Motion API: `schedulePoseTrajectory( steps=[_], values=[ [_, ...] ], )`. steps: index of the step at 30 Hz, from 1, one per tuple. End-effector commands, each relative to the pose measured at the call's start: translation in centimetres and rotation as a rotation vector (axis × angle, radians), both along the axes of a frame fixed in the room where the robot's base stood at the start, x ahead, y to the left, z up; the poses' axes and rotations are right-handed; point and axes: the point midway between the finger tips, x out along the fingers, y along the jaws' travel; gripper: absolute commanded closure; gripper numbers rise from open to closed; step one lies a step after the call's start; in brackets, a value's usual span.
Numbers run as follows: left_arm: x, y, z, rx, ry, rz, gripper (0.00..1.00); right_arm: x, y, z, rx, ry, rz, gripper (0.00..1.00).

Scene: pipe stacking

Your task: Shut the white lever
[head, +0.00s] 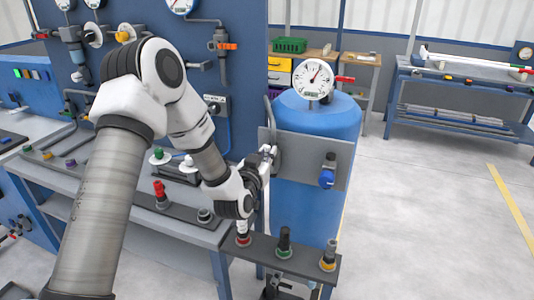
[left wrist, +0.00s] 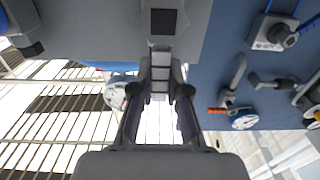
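In the head view, a white lever (head: 267,212) hangs down in front of the grey plate (head: 335,172) on the blue tank (head: 322,118). My left gripper (head: 264,165) is right at the lever's upper end, beside the small valve fitting, and partly covers it. In the left wrist view, the fingers of my left gripper (left wrist: 160,78) narrow toward their tips around a small grey part. I cannot tell whether they grip it or only stand around it. My right gripper is not in view.
A round gauge (head: 312,79) tops the tank, and a blue-handled valve (head: 328,172) sits right of the lever. A dark rack (head: 262,250) with several upright fittings stands below. A workbench (head: 60,185) and a blue panel (head: 245,60) are to the left. The floor at right is clear.

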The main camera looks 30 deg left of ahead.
Motion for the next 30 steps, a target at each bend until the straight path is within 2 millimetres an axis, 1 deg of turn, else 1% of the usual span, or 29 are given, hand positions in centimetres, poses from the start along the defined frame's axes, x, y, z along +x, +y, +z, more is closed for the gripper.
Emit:
schedulePoseTrajectory(
  steps=[10, 17, 23, 30],
  values=[
    [0.0, 0.0, 0.0, 0.012, 0.003, 0.000, 1.00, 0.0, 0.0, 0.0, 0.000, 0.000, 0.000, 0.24],
    [0.1, -0.5, -0.1, 0.082, 0.020, -0.001, 1.00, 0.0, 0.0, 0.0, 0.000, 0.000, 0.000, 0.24],
    [0.3, -1.2, -0.2, 0.211, 0.052, -0.001, 1.00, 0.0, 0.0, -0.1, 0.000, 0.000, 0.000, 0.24],
    [0.6, -2.3, -0.6, 0.422, 0.102, 0.000, 1.00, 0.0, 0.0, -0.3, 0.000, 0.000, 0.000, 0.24]
  ],
)
